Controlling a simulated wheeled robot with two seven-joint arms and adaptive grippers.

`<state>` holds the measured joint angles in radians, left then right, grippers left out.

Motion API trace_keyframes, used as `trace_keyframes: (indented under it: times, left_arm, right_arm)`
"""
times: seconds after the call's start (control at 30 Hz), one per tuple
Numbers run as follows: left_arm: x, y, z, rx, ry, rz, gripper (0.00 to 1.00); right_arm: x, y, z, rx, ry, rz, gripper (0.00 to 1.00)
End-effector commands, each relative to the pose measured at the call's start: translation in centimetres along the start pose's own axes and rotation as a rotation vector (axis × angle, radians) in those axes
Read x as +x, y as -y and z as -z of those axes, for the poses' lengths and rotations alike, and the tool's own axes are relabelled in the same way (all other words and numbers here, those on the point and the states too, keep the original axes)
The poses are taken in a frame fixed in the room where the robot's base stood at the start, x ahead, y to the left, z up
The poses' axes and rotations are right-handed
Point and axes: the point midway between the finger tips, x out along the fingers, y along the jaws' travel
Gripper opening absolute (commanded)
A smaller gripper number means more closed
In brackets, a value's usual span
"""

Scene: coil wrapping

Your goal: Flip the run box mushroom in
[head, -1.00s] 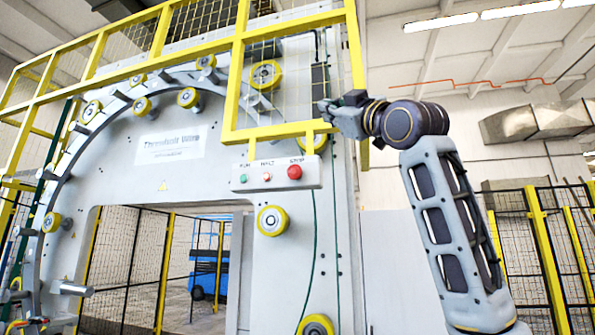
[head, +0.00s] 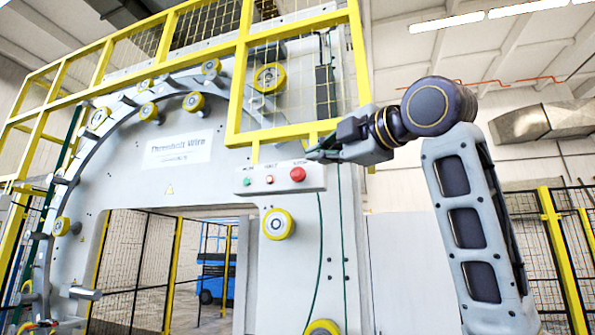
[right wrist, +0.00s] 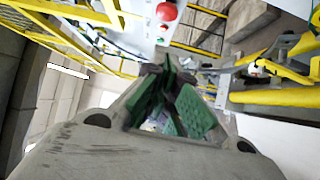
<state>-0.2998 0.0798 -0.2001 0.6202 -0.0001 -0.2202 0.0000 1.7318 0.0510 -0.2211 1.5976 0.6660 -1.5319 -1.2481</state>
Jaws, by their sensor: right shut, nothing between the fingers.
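The control box (head: 315,178) is a pale grey panel on the machine's front. It carries a green button (head: 247,182), a small reddish button (head: 269,179) in the middle and a large red mushroom button (head: 297,173) at the right, under a STOP label. My right gripper (head: 314,154) is shut and empty, just above and right of the mushroom; I cannot tell whether they touch. In the right wrist view the red mushroom (right wrist: 167,12) shows at the top, beyond the green-padded fingers (right wrist: 170,103). My left gripper is not in view.
A yellow mesh guard frame (head: 240,95) stands directly above the box and close to my right gripper. Yellow rollers (head: 278,224) sit on the machine face (head: 215,185). Black mesh fencing with yellow posts (head: 560,250) is at the right. A blue lift (head: 212,275) shows through the arch.

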Motion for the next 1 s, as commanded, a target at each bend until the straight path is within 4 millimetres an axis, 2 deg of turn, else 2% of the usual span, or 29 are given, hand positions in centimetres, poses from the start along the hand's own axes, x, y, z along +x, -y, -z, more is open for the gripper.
trace_keyframes:
  times: [0.23,0.67,0.87,1.0]
  left_arm:
    - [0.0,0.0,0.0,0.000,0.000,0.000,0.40]
    - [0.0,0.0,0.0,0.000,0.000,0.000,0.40]
    - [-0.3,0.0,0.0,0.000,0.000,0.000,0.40]
    - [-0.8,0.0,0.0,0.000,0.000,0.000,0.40]
  right_arm:
    - [0.0,0.1,-0.1,-0.084,0.003,0.007,0.00]
    - [0.1,0.1,-0.1,-0.090,0.002,0.005,0.00]
    - [0.8,0.1,-0.1,-0.089,0.001,0.006,0.00]
    - [2.1,0.1,-0.1,-0.088,0.001,0.008,0.00]
